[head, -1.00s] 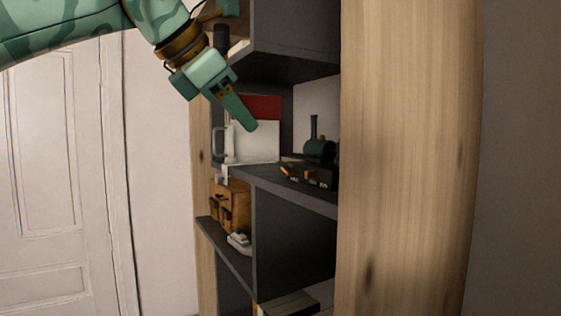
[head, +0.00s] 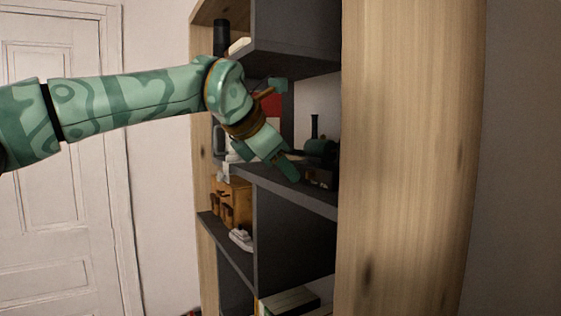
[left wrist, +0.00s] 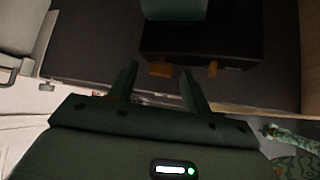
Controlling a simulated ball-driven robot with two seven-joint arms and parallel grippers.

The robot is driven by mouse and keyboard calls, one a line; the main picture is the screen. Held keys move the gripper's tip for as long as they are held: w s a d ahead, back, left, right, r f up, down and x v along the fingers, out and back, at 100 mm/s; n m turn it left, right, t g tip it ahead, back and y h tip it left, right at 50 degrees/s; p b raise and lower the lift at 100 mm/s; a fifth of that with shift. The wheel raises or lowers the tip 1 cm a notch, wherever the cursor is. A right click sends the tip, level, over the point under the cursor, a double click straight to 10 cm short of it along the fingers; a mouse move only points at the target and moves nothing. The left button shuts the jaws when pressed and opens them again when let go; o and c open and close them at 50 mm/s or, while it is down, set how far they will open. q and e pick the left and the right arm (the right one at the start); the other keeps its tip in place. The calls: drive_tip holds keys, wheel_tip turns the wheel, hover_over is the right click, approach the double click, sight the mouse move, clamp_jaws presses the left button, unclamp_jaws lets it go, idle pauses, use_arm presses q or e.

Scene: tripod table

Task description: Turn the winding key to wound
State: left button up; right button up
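A dark green toy engine (head: 320,146) with a tall chimney stands on a black base on the middle shelf; its underside body also shows at the top of the left wrist view (left wrist: 175,8). The black base (left wrist: 205,42) carries two small brass-orange pieces on its front, a wider one (left wrist: 160,70) and a narrow one (left wrist: 213,69); I cannot tell for sure which is the winding key. My left gripper (head: 293,174) is at the base's front left, hiding part of it. In the left wrist view its fingers (left wrist: 157,84) are apart and empty, with the wider piece just beyond them. My right gripper is out of view.
The dark shelf (head: 308,198) runs under the base, with another shelf (head: 300,62) above. A thick wooden side panel (head: 400,160) stands close on the right. A wooden box (head: 234,203) and a white toy boat (head: 241,240) sit lower left.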

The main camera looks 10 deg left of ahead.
use_arm(q)
drive_tip(key=c, duration=0.9)
drive_tip(key=shift+d+f+b, duration=0.1)
drive_tip(key=shift+f+b, duration=0.15)
drive_tip(key=shift+b, duration=0.65)
drive_tip(key=shift+c, duration=0.2)
drive_tip(key=shift+s+m+t+y+b, duration=0.1)
drive_tip(key=shift+m+t+y+b, duration=0.2)
drive_tip(key=shift+t+b, duration=0.1)
drive_tip(key=shift+r, duration=0.25)
drive_tip(key=o, duration=1)
drive_tip(key=shift+p, duration=0.3)
